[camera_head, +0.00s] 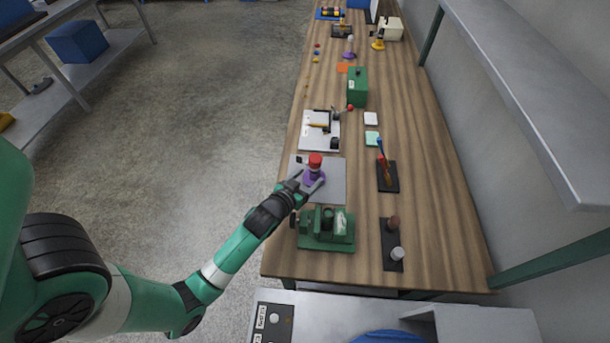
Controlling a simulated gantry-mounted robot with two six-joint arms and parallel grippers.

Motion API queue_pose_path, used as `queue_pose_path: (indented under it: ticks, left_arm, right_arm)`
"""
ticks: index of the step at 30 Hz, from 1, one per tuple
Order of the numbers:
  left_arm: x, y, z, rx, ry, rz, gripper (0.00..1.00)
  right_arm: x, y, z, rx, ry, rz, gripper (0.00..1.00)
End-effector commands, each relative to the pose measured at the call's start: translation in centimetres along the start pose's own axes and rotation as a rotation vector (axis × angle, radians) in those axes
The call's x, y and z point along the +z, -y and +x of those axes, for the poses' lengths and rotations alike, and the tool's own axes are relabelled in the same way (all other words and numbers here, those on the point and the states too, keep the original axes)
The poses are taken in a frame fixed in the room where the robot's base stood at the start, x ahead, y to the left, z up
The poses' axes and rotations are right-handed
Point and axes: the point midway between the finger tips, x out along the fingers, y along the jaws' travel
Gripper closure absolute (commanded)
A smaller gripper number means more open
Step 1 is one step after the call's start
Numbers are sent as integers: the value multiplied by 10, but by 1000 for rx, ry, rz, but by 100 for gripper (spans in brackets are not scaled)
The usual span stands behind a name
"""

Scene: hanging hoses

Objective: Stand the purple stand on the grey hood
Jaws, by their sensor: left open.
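A purple stand (315,178) with a red-topped piece on it is upright on a flat grey panel (334,190) on the wooden bench. The panel is the only grey surface here that fits the grey hood. My left gripper (312,182) reaches in from the left, its fingers open and low around the purple stand's base. Whether the fingers touch it is too small to tell. A second purple-based object (348,55) with a pale top stands farther back on the bench. My right gripper is not in view.
A green machine (327,228) is just in front of the panel, close to my left arm. Black trays (388,177) with upright items stand to the right. The bench's right strip is clear below a grey shelf (520,80).

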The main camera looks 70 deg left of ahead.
Motion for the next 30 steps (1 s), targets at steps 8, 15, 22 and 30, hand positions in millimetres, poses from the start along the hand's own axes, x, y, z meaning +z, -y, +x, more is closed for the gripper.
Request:
queue_pose_path:
  ticks: [8,15,22,30]
  left_arm:
    - [1,0,-19,-1,1,0,27]
    - [0,0,-18,0,0,0,27]
    - [-82,-40,-15,86,-147,-1,27]
    - [-331,-171,-118,403,-636,-42,27]
  right_arm:
    - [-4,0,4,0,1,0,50]
    - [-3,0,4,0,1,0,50]
    - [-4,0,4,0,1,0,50]
    - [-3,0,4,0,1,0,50]
